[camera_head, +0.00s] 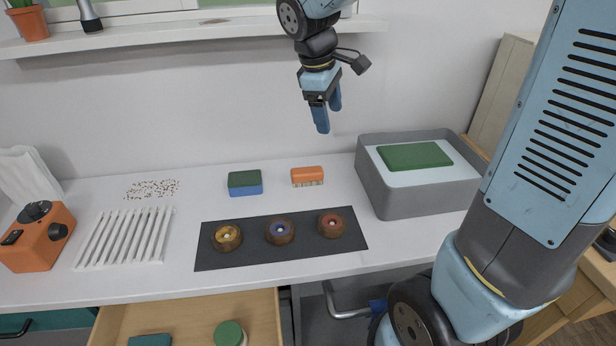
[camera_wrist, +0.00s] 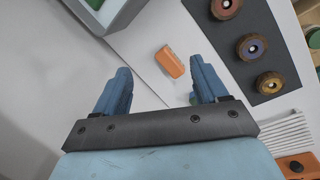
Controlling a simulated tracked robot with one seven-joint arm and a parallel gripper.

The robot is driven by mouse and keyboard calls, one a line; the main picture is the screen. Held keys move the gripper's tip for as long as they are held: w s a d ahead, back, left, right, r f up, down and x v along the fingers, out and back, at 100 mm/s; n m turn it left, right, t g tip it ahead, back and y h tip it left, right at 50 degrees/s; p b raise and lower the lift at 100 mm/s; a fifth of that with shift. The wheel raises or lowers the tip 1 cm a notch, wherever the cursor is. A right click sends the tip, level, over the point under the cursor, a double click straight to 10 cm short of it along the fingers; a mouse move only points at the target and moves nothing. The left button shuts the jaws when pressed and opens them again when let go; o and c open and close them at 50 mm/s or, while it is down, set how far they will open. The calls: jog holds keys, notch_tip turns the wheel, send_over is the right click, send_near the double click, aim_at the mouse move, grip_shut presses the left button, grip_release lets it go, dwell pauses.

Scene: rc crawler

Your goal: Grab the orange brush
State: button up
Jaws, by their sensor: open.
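The orange brush (camera_head: 307,175) lies on the white counter near the back wall, bristles toward the front. It has an orange block body and pale bristles. In the wrist view the orange brush (camera_wrist: 170,61) shows beyond the fingertips, roughly between them and a little toward the right finger. My gripper (camera_head: 327,119) is in the air above the counter, higher than the brush and slightly right of it in the head view. Its two blue fingers are apart with nothing between them, as the wrist view of my gripper (camera_wrist: 160,82) also shows.
A green and blue sponge (camera_head: 245,183) lies left of the brush. A dark mat (camera_head: 285,252) with three round brown pieces lies in front. A grey bin (camera_head: 415,205) stands to the right. A white rack (camera_head: 125,236) and orange machine (camera_head: 40,237) are at left. A shelf (camera_head: 190,31) runs above.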

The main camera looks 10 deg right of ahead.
aim_at(305, 170)
jog(key=w+a+f+n+g+h, duration=0.1)
jog(key=w+a+f+n+h, duration=0.1)
jog(key=w+a+f+n, duration=0.6)
jog(key=shift+m, duration=0.8)
jog(key=x, duration=0.5)
jog(key=s+a+x, duration=0.1)
jog(key=x, duration=0.8)
jog(key=shift+s+f, duration=0.4)
jog(key=shift+f, duration=0.2)
jog(key=shift+c, duration=0.4)
jog(key=c, duration=1)
jog(key=shift+r, duration=0.1)
